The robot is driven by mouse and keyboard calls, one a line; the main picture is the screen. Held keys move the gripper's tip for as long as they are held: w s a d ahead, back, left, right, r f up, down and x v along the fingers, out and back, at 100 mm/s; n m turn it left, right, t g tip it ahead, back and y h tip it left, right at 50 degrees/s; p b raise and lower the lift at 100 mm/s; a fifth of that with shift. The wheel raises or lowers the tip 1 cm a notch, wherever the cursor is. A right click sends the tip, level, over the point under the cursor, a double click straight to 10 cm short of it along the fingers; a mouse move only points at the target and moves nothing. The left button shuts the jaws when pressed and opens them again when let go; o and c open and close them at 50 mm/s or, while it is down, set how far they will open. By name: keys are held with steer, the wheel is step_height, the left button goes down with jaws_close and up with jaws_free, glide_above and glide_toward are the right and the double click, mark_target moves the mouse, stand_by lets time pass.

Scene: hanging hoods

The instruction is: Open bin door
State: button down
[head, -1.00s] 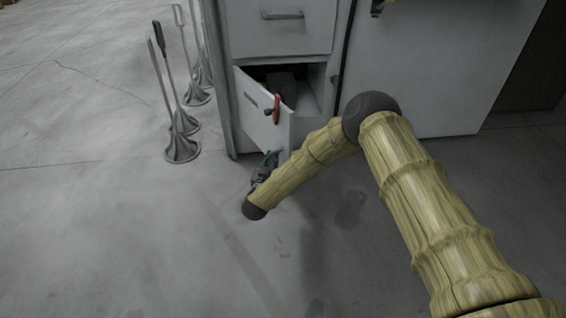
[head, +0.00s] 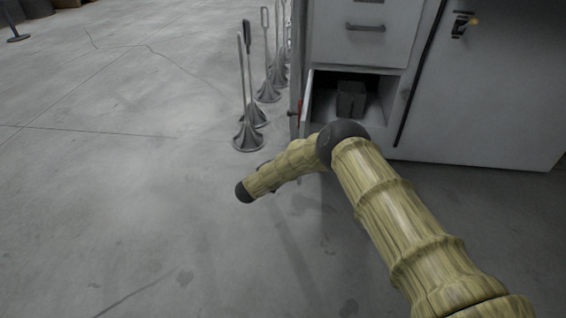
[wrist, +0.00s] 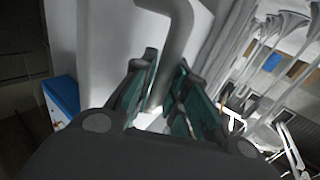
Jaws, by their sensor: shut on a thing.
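The bin door (head: 306,104) is the low front panel of a grey cabinet. In the wrist view, a bent grey bar handle (wrist: 179,42) runs down between the fingers of my gripper (wrist: 160,92), beside a pale panel. My gripper is shut on this handle. In the head view my arm hides most of the gripper.
Several metal stands with flared bases (head: 248,136) stand on the floor left of the door. A closed drawer (head: 365,28) is above the compartment, and a larger closed cabinet door (head: 480,100) is to the right. The floor at left and front is clear.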

steer(key=shift+w+a+r+h, duration=0.25)
steer(key=shift+w+r+h, duration=0.05)
steer(key=shift+r, duration=0.25)
steer(key=c, duration=1.4)
jaws_free()
steer(key=shift+a+f, duration=0.1)
steer(key=shift+s, duration=0.1)
steer(key=v, duration=1.2)
steer(key=shift+f, duration=0.2)
